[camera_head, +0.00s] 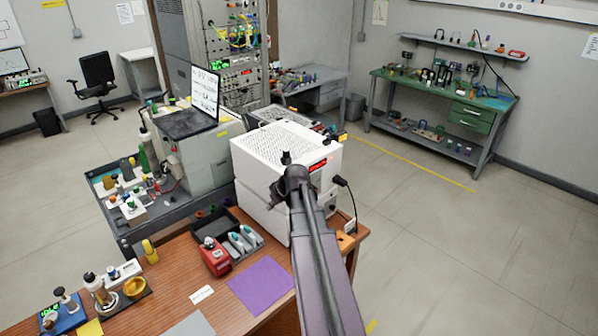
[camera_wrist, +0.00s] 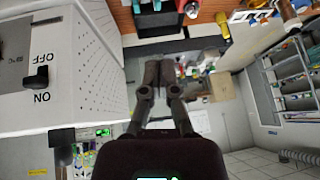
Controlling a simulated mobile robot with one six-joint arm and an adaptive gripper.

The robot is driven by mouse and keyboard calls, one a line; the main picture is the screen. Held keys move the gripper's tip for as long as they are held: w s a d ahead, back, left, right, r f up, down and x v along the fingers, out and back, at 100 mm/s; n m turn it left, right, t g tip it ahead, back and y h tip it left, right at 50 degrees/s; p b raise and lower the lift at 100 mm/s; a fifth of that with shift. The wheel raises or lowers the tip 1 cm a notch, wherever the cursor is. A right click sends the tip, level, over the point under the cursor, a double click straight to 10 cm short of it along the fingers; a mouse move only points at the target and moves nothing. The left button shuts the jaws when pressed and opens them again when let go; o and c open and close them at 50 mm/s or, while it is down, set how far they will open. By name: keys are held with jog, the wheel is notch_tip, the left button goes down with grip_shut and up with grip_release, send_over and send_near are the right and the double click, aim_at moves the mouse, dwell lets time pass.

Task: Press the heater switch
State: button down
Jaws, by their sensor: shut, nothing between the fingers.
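A white box with a perforated top (camera_head: 285,140) and a red display stands on the wooden bench. In the wrist view, a white housing (camera_wrist: 70,100) fills the left side. A black switch (camera_wrist: 37,78) sticks out of it between upside-down OFF and ON lettering. I cannot tell which way it is set. My gripper (camera_wrist: 160,70) is shut and empty, beside the housing and apart from the switch, which lies to its left. In the head view my gripper (camera_head: 286,157) is in front of the white box and hides part of it. The switch cannot be made out there.
The wooden bench (camera_head: 180,262) holds a red device (camera_head: 215,258), a black tray (camera_head: 245,235) and a purple sheet (camera_head: 261,285). A black plug with a cable (camera_head: 341,181) sticks out at the box's right. Open floor lies to the right of the bench.

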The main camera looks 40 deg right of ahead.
jog(key=d+r+t+p, duration=0.1)
jog(key=d+r+p, duration=0.2)
jog(key=d+r, duration=0.2)
jog(key=s+d+r+t+h+p, duration=0.1)
jog(key=d+r, duration=0.4)
jog(key=d, duration=0.6)
jog(key=shift+s+d+t+p, duration=0.2)
jog(key=shift+d+t+p, duration=0.25)
jog(key=shift+p, duration=0.55)
jog(key=shift+w+a+f, duration=0.15)
jog(key=s+d+f+b+x, duration=0.1)
jog(key=s+f+b+x, duration=0.1)
jog(key=b+x, duration=0.9)
jog(key=shift+w+a+f, duration=0.3)
jog(key=shift+w+f, duration=0.2)
jog(key=shift+w, duration=0.05)
jog(key=shift+f, duration=0.1)
